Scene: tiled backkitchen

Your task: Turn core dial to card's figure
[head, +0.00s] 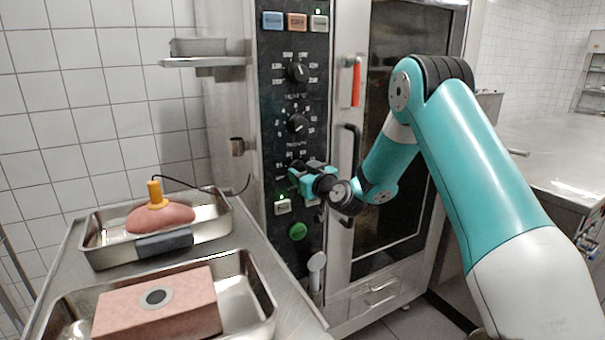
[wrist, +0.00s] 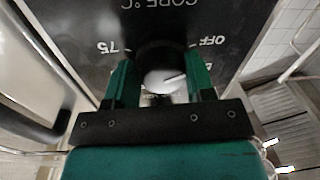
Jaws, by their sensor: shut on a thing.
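The core dial (wrist: 165,80) is a round grey knob with a dark pointer line on the black oven panel (head: 285,80). In the wrist view the label "CORE °C" shows beyond it, with "75" to its left and "OFF" to its right. My gripper (wrist: 160,85) is shut on the dial, one green finger on each side. In the head view my gripper (head: 300,178) hides the dial. The pointer line slants towards the right finger; the figure it marks is hard to tell. I cannot make out a card with a figure.
Two similar dials (head: 298,72) (head: 298,123) sit above on the panel, with mode buttons (head: 297,22) at the top. A green button (head: 298,231) is below. The door handle (head: 352,165) is close to my arm. Trays (head: 95,262) with meat stand at the left.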

